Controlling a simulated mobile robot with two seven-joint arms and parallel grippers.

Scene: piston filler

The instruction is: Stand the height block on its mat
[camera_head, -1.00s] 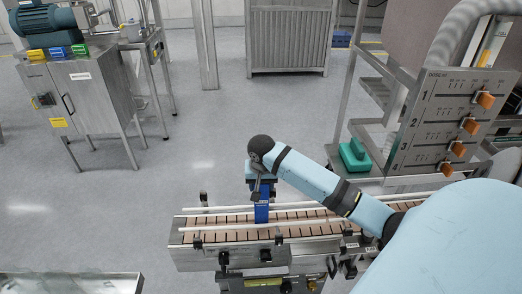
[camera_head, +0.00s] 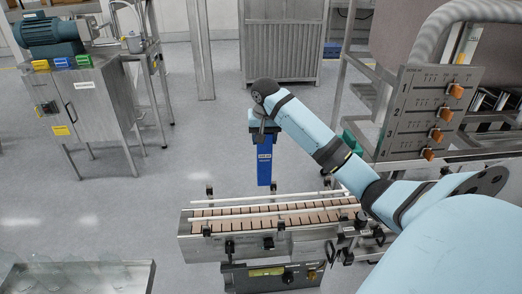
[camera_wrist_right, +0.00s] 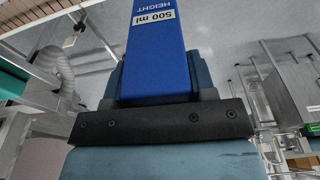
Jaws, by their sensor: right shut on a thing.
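The height block is a tall blue block (camera_head: 264,165) with a white label. It hangs upright above the conveyor, its lower end above the far rail in the picture. My right gripper (camera_head: 263,138) is shut on its upper part. In the right wrist view the block (camera_wrist_right: 160,50) shows the words "500 ml" and "HEIGHT", between the two dark fingers of the right gripper (camera_wrist_right: 160,80). I cannot make out its mat for certain. My left gripper is not in view.
The conveyor (camera_head: 225,226) with brown slats and side rails lies below the block. A steel cabinet (camera_head: 88,105) at the left carries small yellow, blue and green pieces on its top edge. A control panel (camera_head: 425,110) stands at the right. A clear-sided tray (camera_head: 150,277) is at lower left.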

